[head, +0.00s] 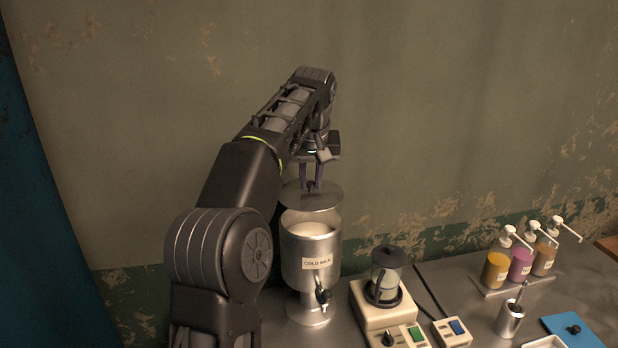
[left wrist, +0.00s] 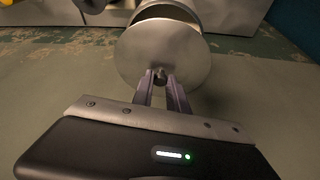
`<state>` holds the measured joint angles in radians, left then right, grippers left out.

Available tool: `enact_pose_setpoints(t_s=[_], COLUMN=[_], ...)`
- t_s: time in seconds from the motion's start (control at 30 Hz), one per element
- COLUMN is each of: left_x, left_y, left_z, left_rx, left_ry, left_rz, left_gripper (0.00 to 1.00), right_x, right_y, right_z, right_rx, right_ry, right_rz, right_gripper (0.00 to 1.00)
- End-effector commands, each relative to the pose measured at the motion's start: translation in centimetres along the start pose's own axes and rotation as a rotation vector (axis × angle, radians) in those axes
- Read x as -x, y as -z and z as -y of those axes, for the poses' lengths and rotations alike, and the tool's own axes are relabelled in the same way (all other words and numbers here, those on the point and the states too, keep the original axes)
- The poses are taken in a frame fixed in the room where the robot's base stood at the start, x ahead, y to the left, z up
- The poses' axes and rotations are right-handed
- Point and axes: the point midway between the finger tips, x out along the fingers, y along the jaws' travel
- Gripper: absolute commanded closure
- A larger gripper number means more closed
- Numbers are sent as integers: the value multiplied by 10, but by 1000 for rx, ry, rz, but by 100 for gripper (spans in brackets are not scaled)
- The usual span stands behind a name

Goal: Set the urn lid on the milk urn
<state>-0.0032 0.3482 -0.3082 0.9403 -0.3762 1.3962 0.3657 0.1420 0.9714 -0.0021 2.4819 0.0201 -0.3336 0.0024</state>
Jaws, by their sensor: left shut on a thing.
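The milk urn (head: 312,262) is a metal cylinder labelled "COLD MILK" with a tap at its front. It stands upright on the metal counter, and white milk shows in its open top. My left gripper (head: 311,187) is shut on the knob of the urn lid (head: 311,199), a round metal disc. The lid is held above the rear of the urn's mouth, apart from the front rim. In the left wrist view the lid (left wrist: 150,52) hangs at the fingertips and covers most of the urn (left wrist: 168,12). My right gripper is not in view.
A blender-like jar on a cream base (head: 386,285) stands right of the urn, with a small switch box (head: 453,331) beside it. Several pump bottles (head: 521,262) stand on a tray at the right. A metal cup (head: 510,318) and a blue mat (head: 570,328) are nearer the front.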

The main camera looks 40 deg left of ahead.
Motion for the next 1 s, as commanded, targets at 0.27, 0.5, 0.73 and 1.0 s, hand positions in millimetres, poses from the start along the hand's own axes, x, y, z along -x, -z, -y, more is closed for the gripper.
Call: enact_pose_setpoints(t_s=[0.27,0.5,0.73,1.0], left_x=[-13,-34,-53,-56], left_y=[-6,-15,-22,-23], left_z=[0,0,0,0], left_rx=[0,0,1,1], left_ry=[-1,0,-1,-1], left_rz=[0,1,-2,-1], left_gripper=[100,100,100,100], right_x=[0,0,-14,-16], right_y=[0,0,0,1], right_z=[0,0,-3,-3], right_rx=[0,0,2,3], right_ry=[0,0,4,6], right_rz=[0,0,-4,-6], right_gripper=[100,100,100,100])
